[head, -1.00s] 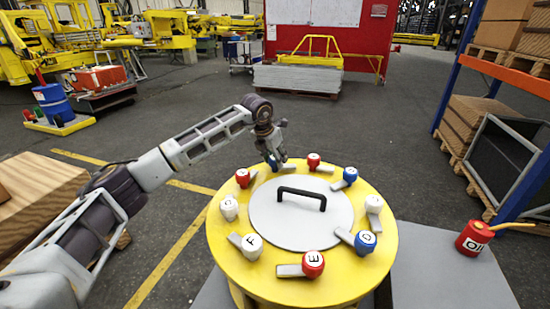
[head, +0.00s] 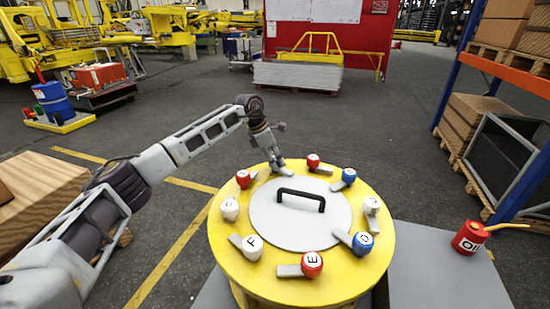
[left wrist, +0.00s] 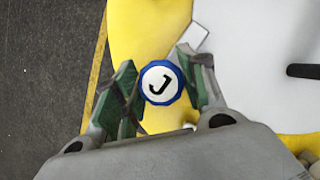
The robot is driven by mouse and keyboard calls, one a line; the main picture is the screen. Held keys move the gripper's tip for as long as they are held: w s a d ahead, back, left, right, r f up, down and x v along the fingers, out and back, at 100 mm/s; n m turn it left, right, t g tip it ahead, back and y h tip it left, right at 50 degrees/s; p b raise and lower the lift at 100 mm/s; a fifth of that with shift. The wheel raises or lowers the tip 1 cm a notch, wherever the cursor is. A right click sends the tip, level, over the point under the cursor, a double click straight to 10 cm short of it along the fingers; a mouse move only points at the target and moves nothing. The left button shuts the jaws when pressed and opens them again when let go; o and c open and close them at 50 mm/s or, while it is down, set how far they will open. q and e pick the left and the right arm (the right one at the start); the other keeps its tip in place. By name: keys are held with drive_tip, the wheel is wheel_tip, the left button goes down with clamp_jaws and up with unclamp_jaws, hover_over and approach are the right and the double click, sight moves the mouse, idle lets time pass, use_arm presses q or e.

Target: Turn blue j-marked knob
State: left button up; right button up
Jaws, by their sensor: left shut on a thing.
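The blue knob marked J (left wrist: 160,83) shows in the left wrist view, its round cap between my left gripper's two fingers. My left gripper (left wrist: 165,88) is shut on it, with a green-padded finger on either side. In the head view my left gripper (head: 277,163) is at the far left edge of the yellow round table and hides the J knob. The J knob's pale lever end (left wrist: 195,36) sticks out toward the upper right in the wrist view. My right gripper is not in view.
Several other red, white and blue lettered knobs ring the yellow table (head: 232,272), including red E (head: 312,264) and white F (head: 252,247). A grey lid (head: 275,225) with a black handle (head: 301,196) is in the middle. A red oil can (head: 470,238) stands at right.

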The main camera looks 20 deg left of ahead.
use_arm(q)
drive_tip(key=shift+r+m+g, duration=0.1)
drive_tip(key=shift+m+g, duration=0.2)
drive_tip(key=shift+m, duration=0.7)
drive_tip(key=shift+m+g+h+p, duration=0.4)
drive_tip(key=shift+m+g, duration=0.1)
drive_tip(key=shift+m, duration=1.2)
drive_tip(key=shift+m+g, duration=0.4)
drive_tip(key=shift+m, duration=0.1)
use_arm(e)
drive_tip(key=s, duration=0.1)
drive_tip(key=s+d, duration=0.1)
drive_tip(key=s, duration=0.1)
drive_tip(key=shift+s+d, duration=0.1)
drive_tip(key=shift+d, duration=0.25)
use_arm(q)
drive_tip(key=shift+m, duration=0.3)
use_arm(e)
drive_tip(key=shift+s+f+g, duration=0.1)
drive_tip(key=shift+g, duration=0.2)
use_arm(q)
drive_tip(key=o, duration=1)
